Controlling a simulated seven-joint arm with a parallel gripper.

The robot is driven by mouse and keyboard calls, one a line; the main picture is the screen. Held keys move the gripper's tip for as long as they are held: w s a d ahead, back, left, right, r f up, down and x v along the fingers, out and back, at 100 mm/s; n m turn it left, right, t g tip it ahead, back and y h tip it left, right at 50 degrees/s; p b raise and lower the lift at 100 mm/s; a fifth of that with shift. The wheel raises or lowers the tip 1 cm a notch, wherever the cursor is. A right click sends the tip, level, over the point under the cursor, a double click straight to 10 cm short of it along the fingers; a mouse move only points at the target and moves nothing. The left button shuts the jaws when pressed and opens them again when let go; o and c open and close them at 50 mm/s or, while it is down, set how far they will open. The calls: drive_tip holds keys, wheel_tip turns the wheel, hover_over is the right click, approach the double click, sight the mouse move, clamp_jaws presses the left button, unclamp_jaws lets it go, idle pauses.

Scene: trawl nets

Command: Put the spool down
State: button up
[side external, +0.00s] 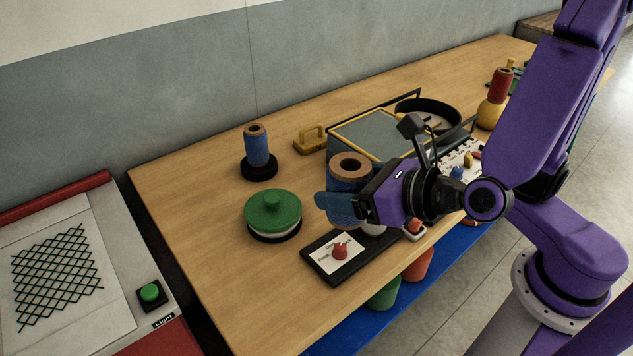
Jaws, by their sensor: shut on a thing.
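A large blue spool with a brown cardboard core (350,166) is held upright at my gripper (348,193), which is shut on it. The spool appears above the wooden table (200,230); whether its base touches anything is hidden behind the gripper. A smaller blue spool (257,148) with a brown core stands upright on a round black base (259,169), to the left of my gripper and apart from it.
A green-lidded round container (272,209) stands left of my gripper. A black tray with a white card and red piece (340,251) lies below it. Behind are a yellow-handled block (311,139), a yellow-framed panel (372,132) and a black round pan (428,108). Bare table lies at left.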

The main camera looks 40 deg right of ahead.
drive_tip(key=w+d+m+g+h, duration=0.2)
drive_tip(key=w+d+m+h, duration=0.9)
drive_tip(key=d, duration=0.6)
drive_tip(key=shift+n, duration=0.7)
drive_tip(key=w+f, duration=0.5)
drive_tip(key=w+a+f, duration=0.1)
drive_tip(key=w+f, duration=0.9)
drive_tip(key=shift+w+a, duration=0.1)
drive_tip(key=shift+a, duration=0.15)
drive_tip(key=shift+f, duration=1.5)
drive_tip(key=shift+f, duration=0.1)
drive_tip(key=o, duration=1.2)
drive_tip(key=shift+f, duration=0.1)
drive_tip(key=shift+c, duration=0.2)
